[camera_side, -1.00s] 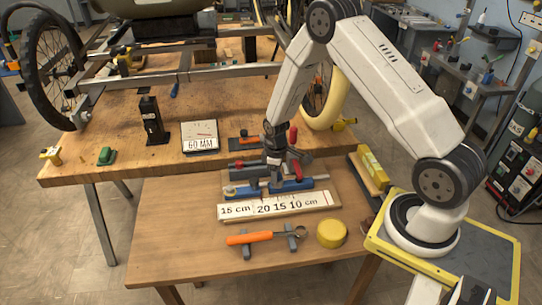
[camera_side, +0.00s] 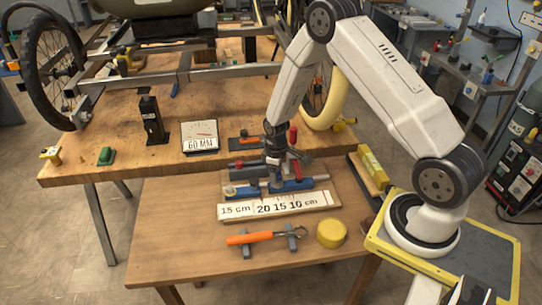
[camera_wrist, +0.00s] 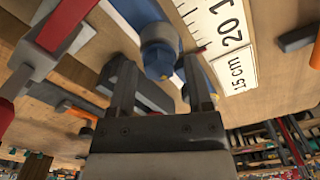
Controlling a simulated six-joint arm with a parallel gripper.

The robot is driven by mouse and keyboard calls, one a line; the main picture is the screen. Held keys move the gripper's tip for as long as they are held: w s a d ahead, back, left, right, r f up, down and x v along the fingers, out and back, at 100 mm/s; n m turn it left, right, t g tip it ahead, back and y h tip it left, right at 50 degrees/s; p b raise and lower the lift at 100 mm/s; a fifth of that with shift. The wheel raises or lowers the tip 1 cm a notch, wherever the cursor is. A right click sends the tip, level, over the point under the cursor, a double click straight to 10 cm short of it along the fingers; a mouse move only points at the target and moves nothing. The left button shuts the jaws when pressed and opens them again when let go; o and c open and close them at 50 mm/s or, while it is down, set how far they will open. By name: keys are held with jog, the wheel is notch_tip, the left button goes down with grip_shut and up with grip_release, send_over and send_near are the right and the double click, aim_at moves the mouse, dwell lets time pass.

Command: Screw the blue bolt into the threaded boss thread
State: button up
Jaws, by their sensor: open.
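A blue fixture (camera_side: 290,186) with a grey bar and red-handled clamps lies on the lower table, just behind the white ruler board. My gripper (camera_side: 276,172) is directly above it, pointing down. In the wrist view my gripper (camera_wrist: 160,68) is open, with one finger on each side of a small blue piece (camera_wrist: 158,62) that looks like the blue bolt's head. A grey-and-blue cylindrical part (camera_wrist: 158,34) is just beyond it. Whether the fingers touch the blue piece cannot be told. The bolt's shank and the boss thread cannot be made out.
The ruler board (camera_side: 290,205) lies in front of the fixture. An orange-handled tool (camera_side: 255,237) on grey rests and a yellow round piece (camera_side: 331,233) lie nearer the front. A black upright block (camera_side: 152,122) and a 60 MM card (camera_side: 200,136) stand on the higher bench.

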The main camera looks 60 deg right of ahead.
jog(key=shift+n, duration=0.6)
jog(key=shift+n, duration=0.3)
jog(key=shift+n, duration=0.5)
jog(key=shift+a, duration=0.1)
jog(key=shift+n, duration=0.9)
jog(key=shift+n, duration=0.6)
jog(key=shift+n, duration=0.4)
